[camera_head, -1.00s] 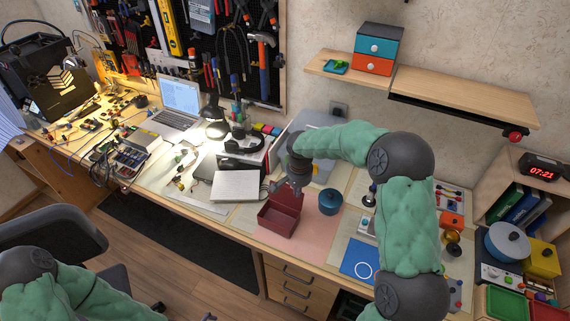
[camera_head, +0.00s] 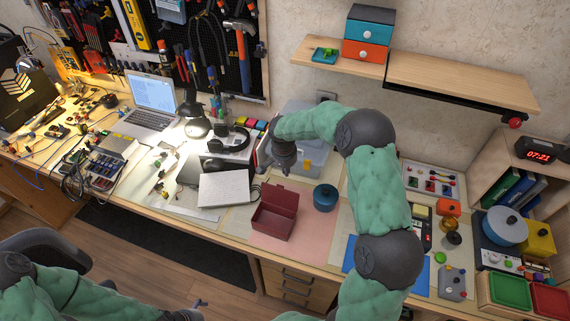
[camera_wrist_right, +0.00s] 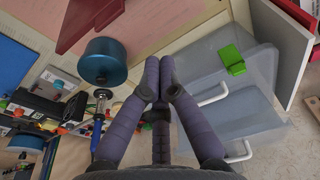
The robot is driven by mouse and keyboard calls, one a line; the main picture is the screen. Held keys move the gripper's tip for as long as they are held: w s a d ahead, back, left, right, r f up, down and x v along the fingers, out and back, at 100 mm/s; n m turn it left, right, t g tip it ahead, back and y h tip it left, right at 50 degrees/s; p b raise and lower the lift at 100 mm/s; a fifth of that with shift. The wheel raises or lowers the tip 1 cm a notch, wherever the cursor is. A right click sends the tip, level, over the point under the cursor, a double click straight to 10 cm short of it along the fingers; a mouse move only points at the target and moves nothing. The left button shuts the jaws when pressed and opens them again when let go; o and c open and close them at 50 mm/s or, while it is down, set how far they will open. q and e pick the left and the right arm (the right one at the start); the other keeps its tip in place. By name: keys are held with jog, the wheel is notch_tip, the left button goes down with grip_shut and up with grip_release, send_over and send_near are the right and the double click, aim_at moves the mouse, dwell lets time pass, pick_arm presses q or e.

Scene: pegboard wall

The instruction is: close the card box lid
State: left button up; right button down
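The dark red card box (camera_head: 268,224) stands on the pink mat on the desk, with its lid (camera_head: 281,199) open and standing up at the back. Part of the dark red box also shows at the top edge of the right wrist view (camera_wrist_right: 88,22). My right gripper (camera_head: 274,169) is behind and above the lid, apart from it. In the wrist view its fingertips (camera_wrist_right: 160,66) come together with nothing between them. My left arm is at the lower left; only a small tip of its left gripper (camera_head: 200,303) shows at the bottom edge.
A blue round pot (camera_head: 325,198) stands right of the box. A white box-like object (camera_head: 223,188) lies to its left. A grey translucent bin (camera_head: 313,155) is behind my right gripper. The pink mat before the box is clear.

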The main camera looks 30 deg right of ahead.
aim_at(280, 196)
jog(key=s+a, duration=0.2)
jog(key=a, duration=0.1)
jog(key=shift+s+f, duration=0.1)
jog(key=shift+s, duration=0.05)
dwell(0.3)
